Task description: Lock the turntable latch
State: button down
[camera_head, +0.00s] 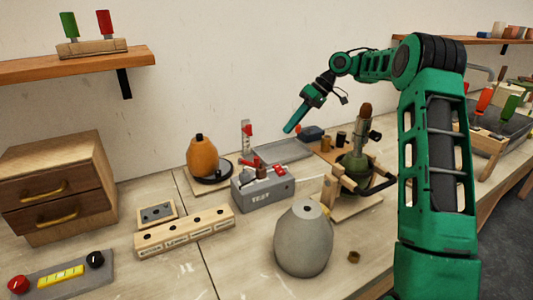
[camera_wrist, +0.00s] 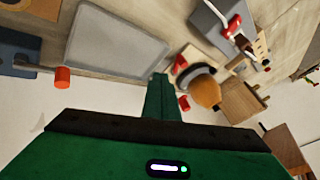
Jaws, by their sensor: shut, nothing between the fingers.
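The turntable is a dark round disc (camera_head: 213,178) on a light wooden board, with an orange lamp body (camera_head: 202,157) standing on it. In the wrist view the orange body (camera_wrist: 207,92) and the disc's edge (camera_wrist: 199,72) show right of my fingers. A red upright part (camera_head: 246,140) stands just right of the turntable; red pieces (camera_wrist: 180,64) also show beside the disc in the wrist view. I cannot tell which is the latch or its state. My gripper (camera_head: 288,131) is shut and empty, in the air above the back of the bench, right of the turntable.
A grey tray (camera_head: 283,151) lies below my gripper. A grey TEST box (camera_head: 262,194) with a red lever stands in front of the turntable. A grey lamp body (camera_head: 303,243), a green lamp in a fixture (camera_head: 353,164) and a wooden drawer unit (camera_head: 58,183) stand around.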

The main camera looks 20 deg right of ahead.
jog(key=shift+f, duration=0.1)
jog(key=x, duration=1)
jog(key=shift+a+f, duration=0.1)
jog(key=shift+a, duration=0.1)
jog(key=shift+s+a+r, duration=0.25)
jog(key=shift+s+a, duration=0.5)
jog(key=shift+a, duration=0.25)
jog(key=shift+s+a+f, duration=0.1)
jog(key=shift+s+a, duration=0.25)
jog(key=shift+a, duration=0.2)
